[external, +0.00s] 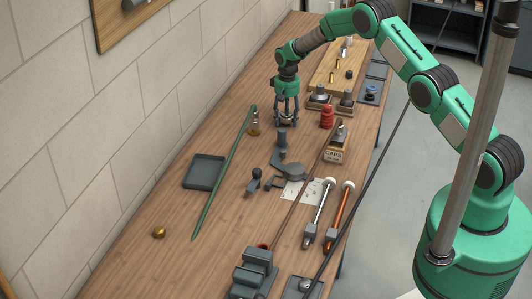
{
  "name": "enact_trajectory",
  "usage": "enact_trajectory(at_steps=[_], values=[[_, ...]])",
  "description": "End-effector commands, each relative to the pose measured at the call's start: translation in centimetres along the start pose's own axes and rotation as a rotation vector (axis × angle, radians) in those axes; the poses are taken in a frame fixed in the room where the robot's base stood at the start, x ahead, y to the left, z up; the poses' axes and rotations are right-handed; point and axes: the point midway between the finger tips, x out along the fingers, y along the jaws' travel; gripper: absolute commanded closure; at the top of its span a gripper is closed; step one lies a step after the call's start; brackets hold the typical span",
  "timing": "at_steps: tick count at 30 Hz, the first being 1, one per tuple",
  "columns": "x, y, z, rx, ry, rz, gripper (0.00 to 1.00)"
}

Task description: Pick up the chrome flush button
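My gripper (286,121) points straight down over the workbench (180,215), on its far half. A dark upright cylinder (282,138) stands just in front of the fingertips in the picture. A small round silvery piece (305,284) lies on a dark plate at the near edge. It may be the chrome flush button, but it is too small to be sure. It is far from my gripper.

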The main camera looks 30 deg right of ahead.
Motion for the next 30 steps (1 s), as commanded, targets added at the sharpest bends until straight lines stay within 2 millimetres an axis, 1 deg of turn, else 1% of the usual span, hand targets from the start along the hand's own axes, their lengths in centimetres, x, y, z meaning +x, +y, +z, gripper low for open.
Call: enact_trajectory(at_steps=[1, 2, 3, 14, 20, 26, 30], values=[[0.0, 0.0, 0.0, 0.0, 0.0, 0.0, 0.74], [0.0, 0.0, 0.0, 0.0, 0.0, 0.0, 0.8], [0.0, 0.0, 0.0, 0.0, 0.0, 0.0, 0.82], [-0.2, 0.0, 0.0, 0.0, 0.001, 0.0, 0.82], [-1.4, 0.0, -0.1, 0.0, 0.003, 0.0, 0.82], [-3.5, 0.0, -0.1, 0.0, 0.003, 0.0, 0.82], [-3.8, 0.2, 1.4, 0.0, -0.001, 0.0, 0.82]])
